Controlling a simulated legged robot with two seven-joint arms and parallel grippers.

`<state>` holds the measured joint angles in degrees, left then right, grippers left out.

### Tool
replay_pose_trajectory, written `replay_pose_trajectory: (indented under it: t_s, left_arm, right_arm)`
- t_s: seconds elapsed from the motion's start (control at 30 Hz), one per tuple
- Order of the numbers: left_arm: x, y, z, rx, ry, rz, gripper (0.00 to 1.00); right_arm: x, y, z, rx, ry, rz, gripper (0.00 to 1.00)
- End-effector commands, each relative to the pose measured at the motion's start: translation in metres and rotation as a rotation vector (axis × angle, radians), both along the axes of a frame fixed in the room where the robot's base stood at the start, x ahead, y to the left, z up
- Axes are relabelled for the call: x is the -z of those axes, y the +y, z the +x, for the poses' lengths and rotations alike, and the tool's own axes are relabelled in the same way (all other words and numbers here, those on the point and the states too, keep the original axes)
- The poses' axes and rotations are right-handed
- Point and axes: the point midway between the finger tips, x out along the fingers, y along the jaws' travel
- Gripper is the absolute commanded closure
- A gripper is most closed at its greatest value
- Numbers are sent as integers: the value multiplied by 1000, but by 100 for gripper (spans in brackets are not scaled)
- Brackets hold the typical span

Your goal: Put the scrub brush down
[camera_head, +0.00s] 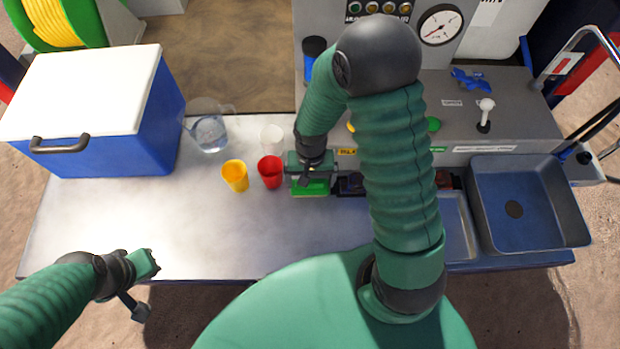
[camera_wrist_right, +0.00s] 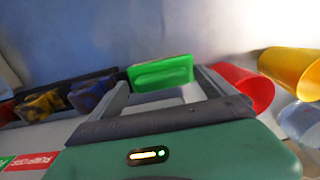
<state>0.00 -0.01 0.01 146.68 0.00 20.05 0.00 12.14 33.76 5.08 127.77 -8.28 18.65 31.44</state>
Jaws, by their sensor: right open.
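A green block-like object (camera_head: 311,189) lies at the front edge of the dark rack, just under my right gripper (camera_head: 308,177); I cannot tell for sure whether it is the scrub brush. In the right wrist view the green block (camera_wrist_right: 160,72) shows just beyond and between the spread fingers of my right gripper (camera_wrist_right: 165,84), which is open. I cannot tell whether the fingers touch it. My left gripper (camera_head: 145,264) is over the front left edge of the table, away from the objects; its jaws are too small to read.
Red (camera_head: 270,171), yellow (camera_head: 235,175) and clear (camera_head: 272,138) cups stand left of my right gripper. A clear pitcher (camera_head: 209,133) and a blue cooler (camera_head: 110,150) are farther left. Dark patterned blocks (camera_wrist_right: 90,95) sit beside the green one. A sink (camera_head: 530,230) is at right.

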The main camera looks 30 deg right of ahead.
Motion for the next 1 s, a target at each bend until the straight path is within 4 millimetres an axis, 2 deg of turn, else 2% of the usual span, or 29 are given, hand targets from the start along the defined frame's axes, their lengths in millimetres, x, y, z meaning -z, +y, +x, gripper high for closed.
replay_pose_trajectory:
  t_s: [0.17, 0.5, 0.67, 0.77, 0.9, 1.0]
  left_arm:
    - [-2, 0, 0, 0, 0, 0, 100]
    - [-2, 0, 0, 0, 0, 0, 100]
    - [-2, 0, 0, 0, 0, 0, 100]
    - [-2, 0, 0, 0, 0, 0, 100]
    - [-2, 0, 0, 0, 0, 0, 100]
    - [-2, 0, 0, 0, 0, 0, 100]
  right_arm:
    - [-14, -1, 1, 1, -5, -1, 6]
    - [-98, -1, 1, 0, -6, -3, 6]
    - [-120, 0, 1, -2, -3, -2, 6]
    - [-125, 11, -9, -123, -47, -12, 6]
    - [-124, 38, -35, -447, -182, -50, 6]
    - [-124, 44, -43, -547, -226, -66, 6]
